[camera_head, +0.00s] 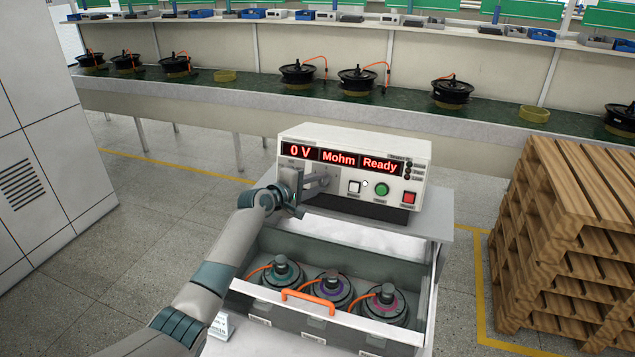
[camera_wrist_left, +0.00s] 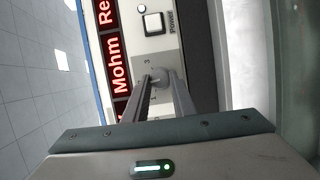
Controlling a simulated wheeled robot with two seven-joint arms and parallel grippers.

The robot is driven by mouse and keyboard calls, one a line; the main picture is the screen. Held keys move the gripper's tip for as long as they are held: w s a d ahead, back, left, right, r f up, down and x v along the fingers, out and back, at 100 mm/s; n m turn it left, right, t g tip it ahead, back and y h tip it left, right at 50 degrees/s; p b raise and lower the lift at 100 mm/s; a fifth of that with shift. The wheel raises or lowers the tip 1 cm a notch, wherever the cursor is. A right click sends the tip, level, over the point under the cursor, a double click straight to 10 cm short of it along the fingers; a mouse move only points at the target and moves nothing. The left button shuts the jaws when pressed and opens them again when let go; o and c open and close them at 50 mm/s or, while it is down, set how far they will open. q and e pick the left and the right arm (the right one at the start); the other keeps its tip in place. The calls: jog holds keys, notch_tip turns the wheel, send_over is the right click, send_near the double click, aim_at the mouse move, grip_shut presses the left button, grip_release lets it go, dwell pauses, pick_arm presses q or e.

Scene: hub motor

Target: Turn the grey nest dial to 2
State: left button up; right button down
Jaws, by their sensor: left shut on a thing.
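The white tester box (camera_head: 345,134) stands on a grey cabinet; its red display (camera_head: 340,159) reads "0 V", "Mohm" and "Ready". My left gripper (camera_head: 322,181) is at the left part of its front panel. In the left wrist view the grey dial (camera_wrist_left: 159,76) sits between the fingertips of my left gripper (camera_wrist_left: 160,80), which is shut on it. Small printed marks show beside the dial, but its setting is too small to read. In the head view the fingers largely hide the dial. My right gripper is not in view.
Right of the dial are a white power button (camera_head: 354,187), a green button (camera_head: 382,189) and a red switch (camera_head: 408,198). Below, an open drawer (camera_head: 258,293) with an orange handle (camera_head: 307,301) holds three motors. Wooden pallets (camera_head: 575,240) stand at the right, a long workbench (camera_head: 230,99) behind.

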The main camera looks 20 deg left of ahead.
pick_arm(q)
jog(key=shift+m, duration=0.5)
jog(key=shift+g, duration=0.3)
jog(key=o, duration=1.1)
jog(key=shift+c, duration=0.2)
jog(key=b+v, duration=0.4)
jog(key=v, duration=1.3)
jog(key=shift+s, duration=0.2)
jog(key=shift+d, duration=0.1)
